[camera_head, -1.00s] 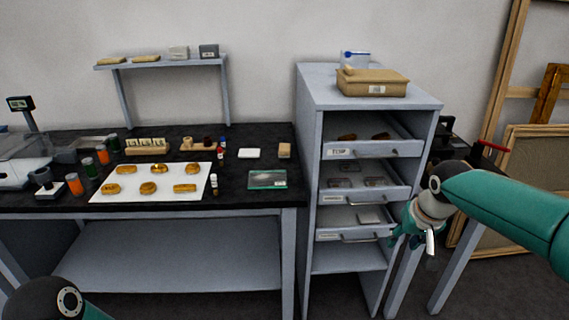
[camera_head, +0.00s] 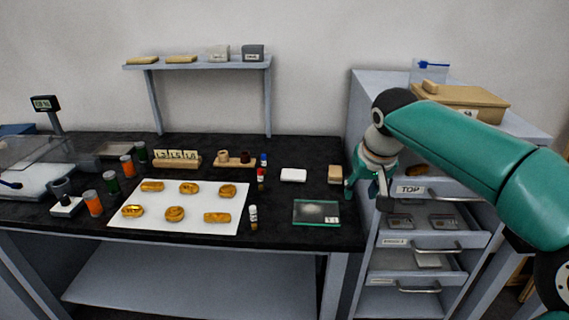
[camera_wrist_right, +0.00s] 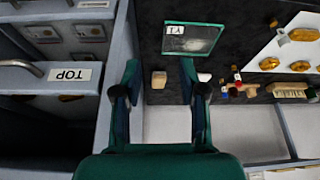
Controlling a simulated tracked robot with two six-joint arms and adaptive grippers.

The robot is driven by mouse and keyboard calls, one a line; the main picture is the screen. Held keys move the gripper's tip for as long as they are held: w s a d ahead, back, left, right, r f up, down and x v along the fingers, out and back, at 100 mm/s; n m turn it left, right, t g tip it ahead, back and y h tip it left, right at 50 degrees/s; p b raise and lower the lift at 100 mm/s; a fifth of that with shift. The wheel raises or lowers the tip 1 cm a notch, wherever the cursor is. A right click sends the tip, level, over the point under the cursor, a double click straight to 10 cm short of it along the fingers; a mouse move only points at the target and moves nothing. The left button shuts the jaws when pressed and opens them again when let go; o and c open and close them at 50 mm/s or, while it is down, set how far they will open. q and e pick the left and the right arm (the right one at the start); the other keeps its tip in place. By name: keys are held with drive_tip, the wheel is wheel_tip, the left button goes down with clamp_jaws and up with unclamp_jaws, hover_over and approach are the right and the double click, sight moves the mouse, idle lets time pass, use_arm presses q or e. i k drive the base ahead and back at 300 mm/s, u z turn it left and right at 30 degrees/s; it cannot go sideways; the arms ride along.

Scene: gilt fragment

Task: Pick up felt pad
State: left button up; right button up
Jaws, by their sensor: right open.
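No label names the felt pad. A small tan block (camera_head: 335,174) and a flat white pad (camera_head: 293,175) lie on the black tabletop, and I cannot tell for sure which is the felt pad. My right gripper (camera_head: 367,193) is open and empty, above the right end of the table, just right of the tan block. In the right wrist view the tan block (camera_wrist_right: 159,80) shows between the spread fingers (camera_wrist_right: 160,68), apart from both. The white pad (camera_wrist_right: 204,77) is partly hidden behind a finger there. My left gripper is out of view.
A green-edged glass plate (camera_head: 316,212) lies in front of the pads. A white sheet (camera_head: 175,228) with several gilt pieces is left of it. The drawer cabinet (camera_head: 362,95) stands close right, drawers pulled out. Small bottles (camera_head: 253,217) stand near the sheet.

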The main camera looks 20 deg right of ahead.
sight(335, 173)
drive_tip(key=u, duration=0.05)
drive_tip(key=i, duration=1)
drive_tip(key=z, duration=0.45)
